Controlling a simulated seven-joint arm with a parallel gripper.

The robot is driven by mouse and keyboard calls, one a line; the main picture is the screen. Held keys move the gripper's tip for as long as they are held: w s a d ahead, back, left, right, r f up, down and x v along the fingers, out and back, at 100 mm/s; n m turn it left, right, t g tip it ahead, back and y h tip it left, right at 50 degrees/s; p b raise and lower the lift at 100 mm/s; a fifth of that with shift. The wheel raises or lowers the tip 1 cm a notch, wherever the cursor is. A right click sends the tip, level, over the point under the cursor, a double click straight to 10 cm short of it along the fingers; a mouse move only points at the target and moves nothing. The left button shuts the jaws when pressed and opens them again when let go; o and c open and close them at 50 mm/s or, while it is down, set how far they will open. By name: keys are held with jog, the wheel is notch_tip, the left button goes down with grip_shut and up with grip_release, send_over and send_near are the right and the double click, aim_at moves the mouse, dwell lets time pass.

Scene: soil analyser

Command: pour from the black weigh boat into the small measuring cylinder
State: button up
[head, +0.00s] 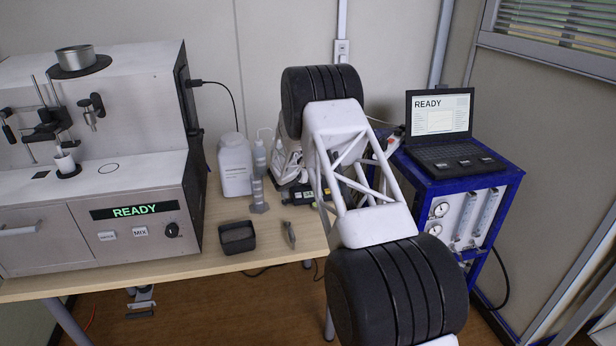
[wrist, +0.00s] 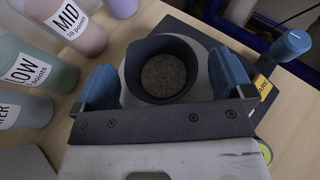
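In the wrist view a black cup-like vessel (wrist: 135,75), which looks like the weigh boat, holds grey-brown grains and stands on a pale round surface. My gripper (wrist: 163,75) has its two blue fingers on either side of it. A narrow gap shows between the right finger and the vessel, so the fingers look open around it. In the head view my arm hides the gripper and this vessel. A small grey measuring cylinder (head: 258,195) stands upright on the table, in front of a wash bottle (head: 260,155).
A white jug (head: 235,167) stands beside the cylinder. A dark tray (head: 237,246) and a small scoop-like tool (head: 290,235) lie near the table's front. The analyser (head: 100,190) fills the left. Bottles labelled MID (wrist: 72,25) and LOW (wrist: 30,68) stand left of my gripper.

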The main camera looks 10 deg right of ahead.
jog(key=c, duration=0.7)
jog(key=shift+o, duration=0.2)
jog(key=shift+r, duration=0.15)
jog(key=shift+r, duration=1.5)
jog(key=s+a+r, duration=0.1)
jog(key=s, duration=1.5)
jog(key=shift+r, duration=0.35)
jog(key=shift+a, duration=0.1)
jog(key=shift+a, duration=0.1)
jog(key=w+a+r, duration=0.1)
jog(key=a+r, duration=0.3)
jog(key=a, duration=0.6)
jog(key=w+a+r, duration=0.2)
jog(key=a+r, duration=0.3)
jog(key=a, duration=0.6)
jog(key=shift+a, duration=0.15)
